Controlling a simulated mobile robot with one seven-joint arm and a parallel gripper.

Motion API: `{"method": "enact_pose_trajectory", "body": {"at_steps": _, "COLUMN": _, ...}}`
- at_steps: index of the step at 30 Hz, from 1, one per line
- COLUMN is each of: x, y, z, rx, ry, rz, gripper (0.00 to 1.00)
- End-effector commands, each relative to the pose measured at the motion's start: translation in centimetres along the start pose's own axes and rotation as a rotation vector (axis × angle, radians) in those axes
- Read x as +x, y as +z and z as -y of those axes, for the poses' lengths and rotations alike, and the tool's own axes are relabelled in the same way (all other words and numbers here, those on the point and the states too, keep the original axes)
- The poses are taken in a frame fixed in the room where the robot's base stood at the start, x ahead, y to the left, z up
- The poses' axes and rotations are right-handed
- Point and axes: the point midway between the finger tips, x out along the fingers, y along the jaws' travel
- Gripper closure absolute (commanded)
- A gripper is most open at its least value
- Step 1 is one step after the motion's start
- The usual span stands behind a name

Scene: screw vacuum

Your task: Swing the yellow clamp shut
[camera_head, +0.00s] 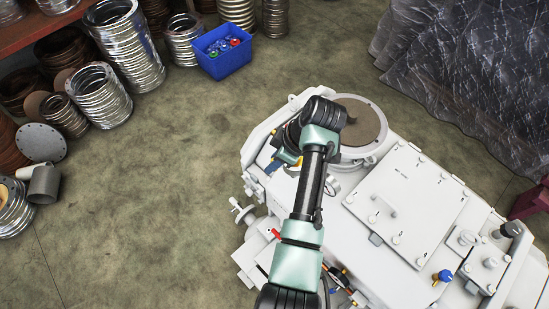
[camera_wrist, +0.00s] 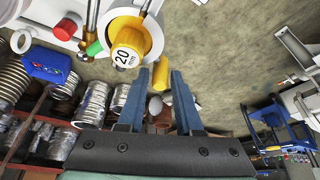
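The yellow clamp (camera_wrist: 128,50) shows in the upper middle of the wrist view as a yellow round part marked "20" against a white ring. A short yellow bar (camera_wrist: 160,75), which seems to be part of the clamp, lies at the gap between my fingertips. My gripper (camera_wrist: 161,82) is open, with two blue fingers apart and pointing toward the clamp. I cannot tell whether a finger touches the bar. In the head view a little yellow (camera_head: 286,156) shows at the left edge of the white machine (camera_head: 400,200), mostly hidden by my arm.
In the wrist view, a red knob (camera_wrist: 66,28), a green part (camera_wrist: 94,48) and brass rods stand left of the clamp. A blue bin (camera_head: 223,52) and metal bellows (camera_head: 100,95) stand on the floor. A dark sheet (camera_head: 470,70) covers something at right. The floor between is clear.

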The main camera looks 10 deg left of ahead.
Motion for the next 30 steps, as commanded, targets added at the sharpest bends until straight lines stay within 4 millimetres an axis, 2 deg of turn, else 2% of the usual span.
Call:
{"method": "enact_pose_trajectory", "body": {"at_steps": 1, "x": 0.0, "y": 0.0, "z": 0.0, "rx": 0.001, "ry": 0.0, "rz": 0.0, "gripper": 0.55}}
{"method": "enact_pose_trajectory", "body": {"at_steps": 2, "x": 0.0, "y": 0.0, "z": 0.0, "rx": 0.001, "ry": 0.0, "rz": 0.0, "gripper": 0.49}}
{"method": "enact_pose_trajectory", "body": {"at_steps": 3, "x": 0.0, "y": 0.0, "z": 0.0, "rx": 0.001, "ry": 0.0, "rz": 0.0, "gripper": 0.48}}
{"method": "enact_pose_trajectory", "body": {"at_steps": 14, "x": -0.6, "y": 0.0, "z": -0.1, "rx": 0.002, "ry": 0.002, "rz": -0.001, "gripper": 0.48}}
{"method": "enact_pose_trajectory", "body": {"at_steps": 20, "x": -4.0, "y": 0.1, "z": -0.2, "rx": 0.001, "ry": 0.007, "rz": -0.003, "gripper": 0.48}}
{"method": "enact_pose_trajectory", "body": {"at_steps": 27, "x": -10.1, "y": 0.0, "z": -0.1, "rx": 0.002, "ry": 0.005, "rz": 0.0, "gripper": 0.48}}
{"method": "enact_pose_trajectory", "body": {"at_steps": 30, "x": -11.8, "y": -0.1, "z": 0.0, "rx": 0.004, "ry": 0.001, "rz": 0.001, "gripper": 0.48}}
